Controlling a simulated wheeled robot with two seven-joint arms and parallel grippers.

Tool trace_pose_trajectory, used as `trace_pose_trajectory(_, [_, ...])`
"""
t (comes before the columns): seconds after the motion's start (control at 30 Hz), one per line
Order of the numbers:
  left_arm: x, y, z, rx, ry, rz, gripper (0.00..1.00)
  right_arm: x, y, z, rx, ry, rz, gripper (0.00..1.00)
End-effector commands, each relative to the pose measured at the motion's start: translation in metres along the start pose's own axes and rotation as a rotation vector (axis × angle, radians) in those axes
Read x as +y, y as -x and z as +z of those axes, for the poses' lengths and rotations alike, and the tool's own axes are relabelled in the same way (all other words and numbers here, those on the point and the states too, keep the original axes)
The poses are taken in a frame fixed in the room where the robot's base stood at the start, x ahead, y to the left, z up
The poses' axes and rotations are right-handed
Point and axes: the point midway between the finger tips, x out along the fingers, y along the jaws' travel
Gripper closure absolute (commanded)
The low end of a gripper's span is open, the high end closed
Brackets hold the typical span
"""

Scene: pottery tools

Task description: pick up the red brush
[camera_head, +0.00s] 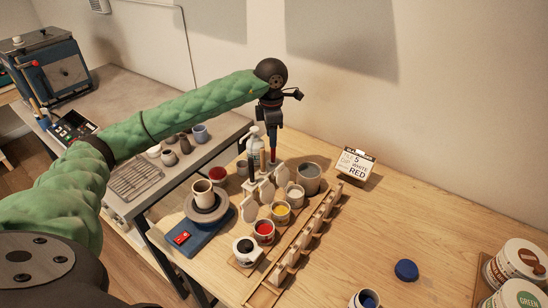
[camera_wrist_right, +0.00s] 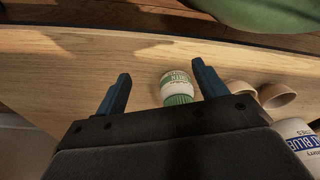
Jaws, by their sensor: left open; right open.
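My left gripper (camera_head: 272,145) points down over the cluster of pots and holders at the back of the wooden table, and it is open. A thin red upright piece (camera_head: 272,156), possibly the red brush, shows right at its fingertips; the gripper partly hides it, and I cannot tell whether they touch. My right gripper (camera_wrist_right: 161,70) is open in the right wrist view, with nothing gripped. A small container with a green and white label (camera_wrist_right: 176,85) lies in view beyond and between its fingers.
A cup on a round stand (camera_head: 203,194), a red paint pot (camera_head: 263,232), a yellow paint pot (camera_head: 281,212) and a slotted wooden rack (camera_head: 300,240) crowd the table's left half. A label card (camera_head: 356,165) stands behind. Large paint tubs (camera_head: 518,263) stand right. The middle right is mostly clear.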

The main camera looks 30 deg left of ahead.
Motion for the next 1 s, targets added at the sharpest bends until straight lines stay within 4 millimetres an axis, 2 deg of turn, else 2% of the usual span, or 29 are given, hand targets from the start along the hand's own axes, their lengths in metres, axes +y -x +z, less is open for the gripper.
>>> trace_pose_trajectory(0.17, [0.0, -0.005, 0.001, 0.001, 0.0, -0.002, 0.6, 0.003, -0.004, 0.004, 0.006, 0.002, 0.003, 0.29])
trace_pose_trajectory(0.33, [-0.001, -0.015, 0.003, 0.001, 0.0, -0.002, 0.6, 0.009, -0.014, 0.018, 0.015, 0.008, 0.01, 0.29])
trace_pose_trajectory(0.6, [-0.001, -0.04, 0.006, 0.002, 0.0, -0.003, 0.6, 0.009, -0.019, 0.062, -0.01, 0.009, 0.009, 0.29])
trace_pose_trajectory(0.7, [-0.001, -0.048, 0.005, 0.001, 0.001, -0.001, 0.6, 0.009, -0.02, 0.072, -0.016, 0.009, 0.009, 0.29])
trace_pose_trajectory(1.0, [-0.001, -0.054, 0.006, 0.0, 0.0, 0.0, 0.6, 0.009, -0.022, 0.078, -0.02, 0.009, 0.008, 0.29])
